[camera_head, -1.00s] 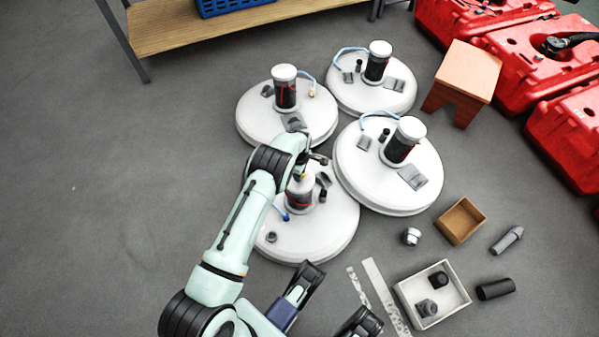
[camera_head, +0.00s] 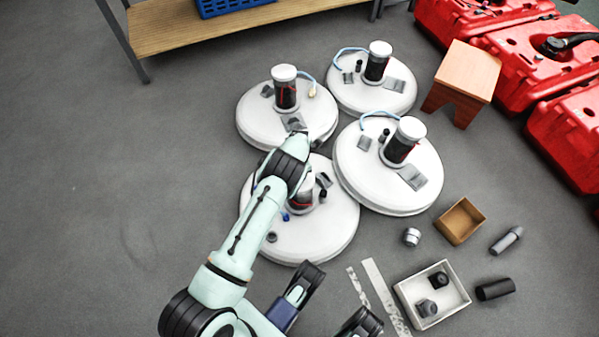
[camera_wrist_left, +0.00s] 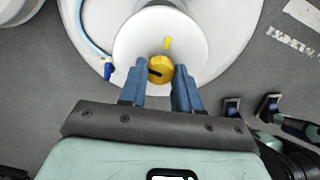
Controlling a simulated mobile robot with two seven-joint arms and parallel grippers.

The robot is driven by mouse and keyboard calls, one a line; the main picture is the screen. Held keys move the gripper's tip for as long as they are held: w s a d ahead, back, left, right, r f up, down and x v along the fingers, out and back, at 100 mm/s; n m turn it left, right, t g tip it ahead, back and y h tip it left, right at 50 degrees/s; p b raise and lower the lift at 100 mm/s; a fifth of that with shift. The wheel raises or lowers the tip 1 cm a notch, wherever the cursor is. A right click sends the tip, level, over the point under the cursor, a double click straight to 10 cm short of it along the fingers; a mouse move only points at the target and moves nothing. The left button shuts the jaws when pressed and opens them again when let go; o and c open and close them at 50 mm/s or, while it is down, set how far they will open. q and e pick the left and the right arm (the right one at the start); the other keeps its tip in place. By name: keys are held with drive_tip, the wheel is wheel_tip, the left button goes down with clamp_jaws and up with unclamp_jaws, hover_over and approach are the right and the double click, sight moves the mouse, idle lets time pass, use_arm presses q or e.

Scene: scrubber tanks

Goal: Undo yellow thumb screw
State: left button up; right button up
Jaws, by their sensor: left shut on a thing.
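The yellow thumb screw (camera_wrist_left: 161,69) is a round knob with a dark slot, on top of a white round cap (camera_wrist_left: 135,40) in the left wrist view. A small yellow mark (camera_wrist_left: 167,42) lies beside it on the cap. My left gripper (camera_wrist_left: 160,77) has its blue fingers on either side of the knob, shut on it. In the head view my left arm covers the screw and the gripper, above the nearest white tank (camera_head: 325,235) with its black cylinder (camera_head: 306,196). My right gripper (camera_head: 337,298) is open and empty near the bottom edge.
Three similar white tanks (camera_head: 262,122) stand close behind and to the right. A pale tray (camera_head: 456,310) with dark fittings, a brown box (camera_head: 476,211) and loose cylinders (camera_head: 495,289) lie at right. A wooden stool (camera_head: 468,70) stands behind. The left floor is clear.

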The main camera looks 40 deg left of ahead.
use_arm(q)
drive_tip(key=n, duration=0.6)
drive_tip(key=shift+s+f, duration=0.1)
drive_tip(key=n, duration=0.6)
idle(0.4)
drive_tip(key=shift+d, duration=0.1)
drive_tip(key=o, duration=1.1)
drive_tip(key=shift+f, duration=0.1)
drive_tip(key=shift+c, duration=0.2)
